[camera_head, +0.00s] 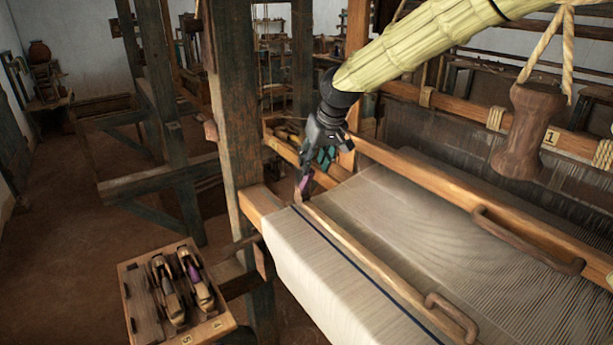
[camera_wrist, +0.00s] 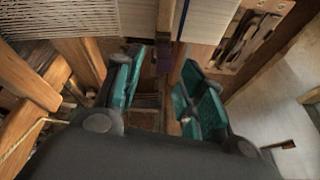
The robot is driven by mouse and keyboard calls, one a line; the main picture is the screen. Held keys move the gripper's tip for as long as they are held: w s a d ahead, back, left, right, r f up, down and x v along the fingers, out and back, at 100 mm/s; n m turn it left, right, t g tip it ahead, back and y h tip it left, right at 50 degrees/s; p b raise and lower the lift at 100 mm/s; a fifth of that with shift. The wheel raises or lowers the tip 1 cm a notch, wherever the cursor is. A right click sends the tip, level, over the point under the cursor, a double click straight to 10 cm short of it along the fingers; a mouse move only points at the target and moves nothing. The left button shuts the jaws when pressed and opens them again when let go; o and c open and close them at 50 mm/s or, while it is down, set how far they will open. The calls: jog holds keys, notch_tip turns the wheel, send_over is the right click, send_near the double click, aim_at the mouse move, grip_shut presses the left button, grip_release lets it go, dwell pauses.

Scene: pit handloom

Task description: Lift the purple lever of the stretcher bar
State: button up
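The stretcher bar (camera_head: 372,262) is a long wooden bar lying across the pale cloth, with its near-left end by the loom's left side. Its purple lever (camera_head: 306,181) stands at that end, and it also shows in the wrist view (camera_wrist: 164,57), partly shaded. My gripper (camera_head: 322,160) is just above and behind the lever in the head view. In the wrist view its teal fingers (camera_wrist: 163,66) are spread apart, with the lever showing between and beyond their tips. No contact with the lever can be made out.
A wooden tray (camera_head: 139,318) with two shuttles stands at lower left. A thick upright post (camera_head: 236,110) rises left of my gripper. The wooden beater beam (camera_head: 440,192) with a handle crosses the warp, and a wooden weight (camera_head: 525,140) hangs at right. Floor at far left is free.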

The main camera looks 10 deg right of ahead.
aim_at(308, 177)
jog(key=shift+w+a+f, duration=0.3)
jog(key=shift+f, duration=0.2)
jog(key=shift+s+a+f+p, duration=0.15)
jog(key=shift+f+p, duration=0.35)
jog(key=shift+f, duration=0.15)
jog(key=shift+p+x, duration=0.45)
jog(key=shift+x, duration=1.45)
jog(key=shift+f, duration=0.2)
grip_shut()
